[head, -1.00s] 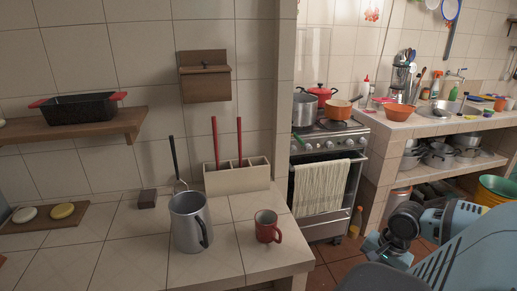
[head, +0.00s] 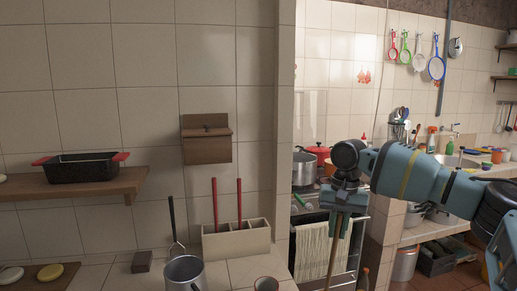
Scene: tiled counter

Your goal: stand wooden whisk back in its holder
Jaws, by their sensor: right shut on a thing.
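The cream holder (head: 237,246) stands on the counter against the back wall, with open compartments on top. Two red-handled utensils (head: 215,205) stand upright in its left and middle parts; the right end shows no handle. My right gripper (head: 342,207) is to the right of the holder and higher, in front of the stove. It is shut on a thin brown wooden handle, taken as the wooden whisk (head: 334,248), which hangs down slightly tilted. Its lower end is cut off by the frame's bottom edge. My left gripper is not in view.
A metal pitcher (head: 185,273) and a red mug (head: 266,284) stand in front of the holder. A black-handled utensil (head: 173,222) leans behind the pitcher, beside a small dark block (head: 142,262). A wall shelf (head: 75,188) holds a black pan (head: 82,167).

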